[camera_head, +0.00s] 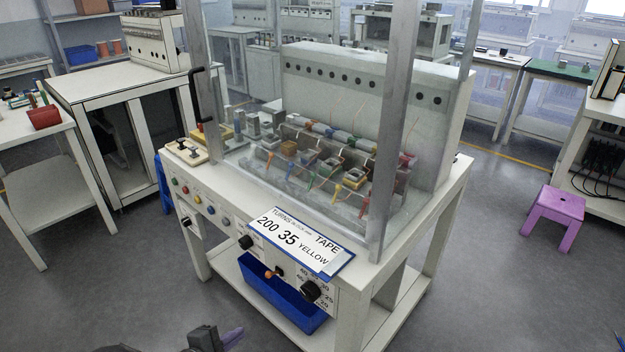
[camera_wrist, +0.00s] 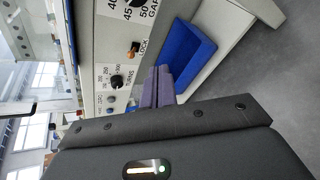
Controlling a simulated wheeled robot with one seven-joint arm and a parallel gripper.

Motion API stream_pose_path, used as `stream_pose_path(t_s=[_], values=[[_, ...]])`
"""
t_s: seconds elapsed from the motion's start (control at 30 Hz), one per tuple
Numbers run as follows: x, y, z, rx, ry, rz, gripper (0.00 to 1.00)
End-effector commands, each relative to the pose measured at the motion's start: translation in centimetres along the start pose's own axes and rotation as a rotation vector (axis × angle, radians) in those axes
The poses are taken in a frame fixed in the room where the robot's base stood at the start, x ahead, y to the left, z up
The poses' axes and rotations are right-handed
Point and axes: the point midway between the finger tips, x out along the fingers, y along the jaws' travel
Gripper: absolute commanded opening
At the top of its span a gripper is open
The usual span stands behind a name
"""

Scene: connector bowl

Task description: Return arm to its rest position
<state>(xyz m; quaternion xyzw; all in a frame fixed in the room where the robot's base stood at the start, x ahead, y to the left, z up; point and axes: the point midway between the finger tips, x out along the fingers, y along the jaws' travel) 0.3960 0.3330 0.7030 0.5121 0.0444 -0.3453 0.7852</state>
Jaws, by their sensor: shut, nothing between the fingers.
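My gripper (camera_head: 233,336) shows at the bottom edge of the head view, dark with purple-grey fingers, in front of the machine table and low above the floor. Most of my arm is out of the picture. In the wrist view the two fingers of my gripper (camera_wrist: 158,86) are shut together with nothing between them. They point toward the machine's front panel (camera_wrist: 112,62) and the blue bin (camera_wrist: 188,52), apart from both as far as I can tell.
The winding machine's table (camera_head: 450,185) fills the middle, with a clear guard, knobs and a sign (camera_head: 300,240) in front. A blue bin (camera_head: 280,295) sits on its lower shelf. A purple stool (camera_head: 555,212) stands at right. Floor is open at lower left and right.

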Motion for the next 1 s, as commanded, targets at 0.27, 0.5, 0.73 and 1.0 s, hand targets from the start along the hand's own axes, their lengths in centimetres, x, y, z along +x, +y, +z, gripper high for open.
stream_pose_path(t_s=[0.27,0.5,0.73,1.0], values=[[3.3,0.3,4.5,0.084,-0.067,-0.207,0.00],[6.6,0.1,11.3,0.252,-0.136,-0.502,0.00],[8.0,-0.3,17.8,0.479,-0.162,-0.770,0.00],[8.1,-0.4,24.4,0.797,-0.150,-0.985,0.00]])
